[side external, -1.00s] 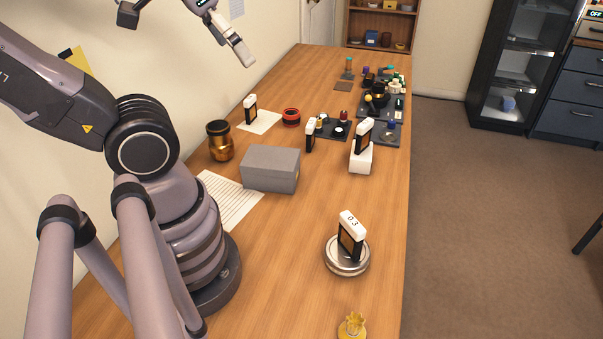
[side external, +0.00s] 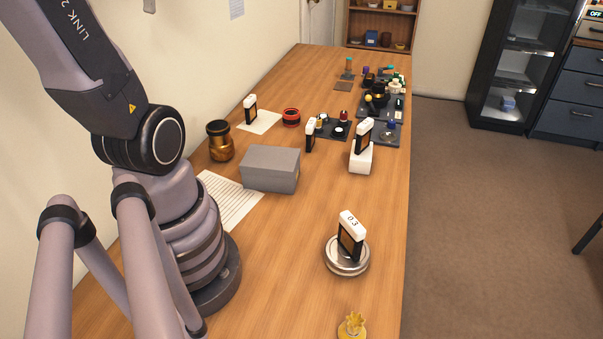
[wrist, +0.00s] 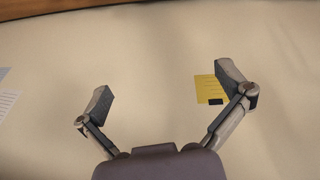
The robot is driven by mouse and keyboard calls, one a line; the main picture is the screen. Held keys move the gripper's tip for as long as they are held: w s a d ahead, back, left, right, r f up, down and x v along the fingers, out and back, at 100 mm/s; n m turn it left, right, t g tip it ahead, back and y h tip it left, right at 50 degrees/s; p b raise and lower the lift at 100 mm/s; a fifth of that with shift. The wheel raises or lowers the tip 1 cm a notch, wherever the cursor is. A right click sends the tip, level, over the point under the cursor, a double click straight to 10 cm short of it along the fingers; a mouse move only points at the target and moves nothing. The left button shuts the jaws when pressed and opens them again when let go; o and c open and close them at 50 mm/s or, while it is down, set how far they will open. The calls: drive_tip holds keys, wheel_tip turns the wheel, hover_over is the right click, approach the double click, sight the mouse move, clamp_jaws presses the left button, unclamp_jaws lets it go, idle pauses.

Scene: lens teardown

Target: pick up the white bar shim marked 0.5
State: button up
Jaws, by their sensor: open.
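Several black-framed shims with white bar tops stand about the table in the side view. The nearest shim (side external: 350,236) reads 0.3 and stands on a round silver tin (side external: 346,262). Another shim (side external: 364,135) stands on a white block (side external: 361,160). A third shim (side external: 310,134) stands near a dark tray, and one more shim (side external: 250,108) stands on a pale sheet at the back left. I cannot read the marks on these others, so I cannot tell which is 0.5. My gripper (wrist: 175,95) is open and empty in the wrist view, facing a pale wall, away from the shims.
A grey box (side external: 271,169) and an amber jar (side external: 220,141) stand between my base and the shims. A yellow crown-shaped piece (side external: 352,326) sits at the near edge. Dark trays (side external: 386,139) with small parts lie farther back. The table's front middle is clear.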

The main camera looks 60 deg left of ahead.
drive_tip(key=w+a+f+n+t+h, duration=0.1)
drive_tip(key=w+f, duration=0.1)
drive_tip(key=w, duration=0.5)
drive_tip(key=w+a+f+n+t+h, duration=0.2)
drive_tip(key=w, duration=0.4)
drive_tip(key=m+t+h, duration=0.5)
drive_tip(key=h, duration=0.7)
hover_over(311, 122)
drive_tip(key=s+a, duration=0.2)
drive_tip(key=s, duration=0.3)
wheel_tip(311, 122, down, 26)
drive_tip(key=a+f+t, duration=0.1)
drive_tip(key=f+t, duration=0.1)
drive_tip(key=f, duration=0.1)
drive_tip(key=f+t+h, duration=0.1)
drive_tip(key=f+t, duration=0.1)
drive_tip(key=f, duration=0.1)
drive_tip(key=a+f+t, duration=0.1)
drive_tip(key=f, duration=0.2)
drive_tip(key=shift+a+f+t, duration=0.3)
drive_tip(key=shift+a+t, duration=0.05)
drive_tip(key=shift+t, duration=0.05)
drive_tip(key=shift+s+a+f+t, duration=0.15)
drive_tip(key=shift+f+t, duration=0.2)
drive_tip(key=shift+t, duration=0.05)
drive_tip(key=shift+w+f, duration=0.1)
drive_tip(key=shift+w, duration=0.1)
drive_tip(key=x, duration=0.7)
drive_tip(key=shift+s, duration=0.1)
drive_tip(key=c, duration=1.3)
